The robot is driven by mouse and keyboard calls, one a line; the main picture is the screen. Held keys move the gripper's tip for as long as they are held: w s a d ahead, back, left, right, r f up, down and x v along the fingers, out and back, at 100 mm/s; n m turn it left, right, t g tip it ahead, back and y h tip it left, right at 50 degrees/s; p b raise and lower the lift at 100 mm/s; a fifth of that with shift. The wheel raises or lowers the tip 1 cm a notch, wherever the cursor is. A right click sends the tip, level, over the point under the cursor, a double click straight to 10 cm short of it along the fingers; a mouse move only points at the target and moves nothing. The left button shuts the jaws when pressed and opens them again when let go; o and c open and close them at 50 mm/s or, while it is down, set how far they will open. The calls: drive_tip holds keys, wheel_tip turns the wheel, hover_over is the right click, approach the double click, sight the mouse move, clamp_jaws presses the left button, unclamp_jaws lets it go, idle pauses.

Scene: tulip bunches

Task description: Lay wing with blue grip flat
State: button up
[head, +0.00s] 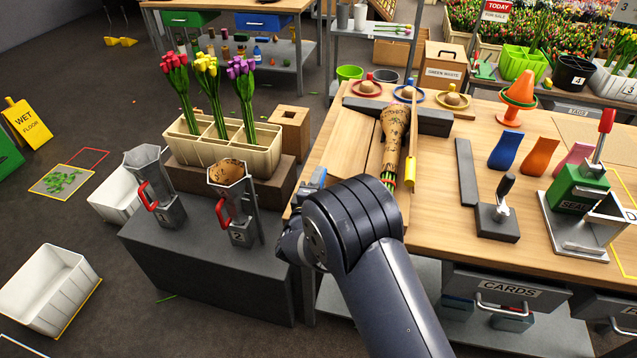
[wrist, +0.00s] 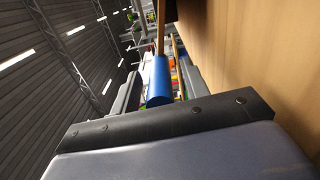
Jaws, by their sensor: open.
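The blue grip (wrist: 159,82) shows in the wrist view between the two fingers of my open gripper (wrist: 160,90). I cannot tell if the fingers touch it. A broad wooden surface fills the right of that view. In the head view a wooden wing (head: 350,143) is on the left side of the wrapping station; its exact tilt is hard to tell. A bouquet in patterned brown paper (head: 394,135) lies to its right. A wing with a yellow grip (head: 411,165) stands on edge beyond the bouquet. My arm hides most of the gripper in the head view.
A wooden planter (head: 222,150) with red, yellow and purple tulips stands left of the bench. Two metal jugs with red handles (head: 150,190) stand in front of it. A stamp (head: 497,215) and a green sealer (head: 580,190) are on the bench to the right.

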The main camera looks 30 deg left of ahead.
drive_tip(key=b+v, duration=0.1)
drive_tip(key=v, duration=0.9)
drive_tip(key=shift+s, duration=0.35)
drive_tip(key=shift+d, duration=0.15)
drive_tip(key=shift+c, duration=0.3)
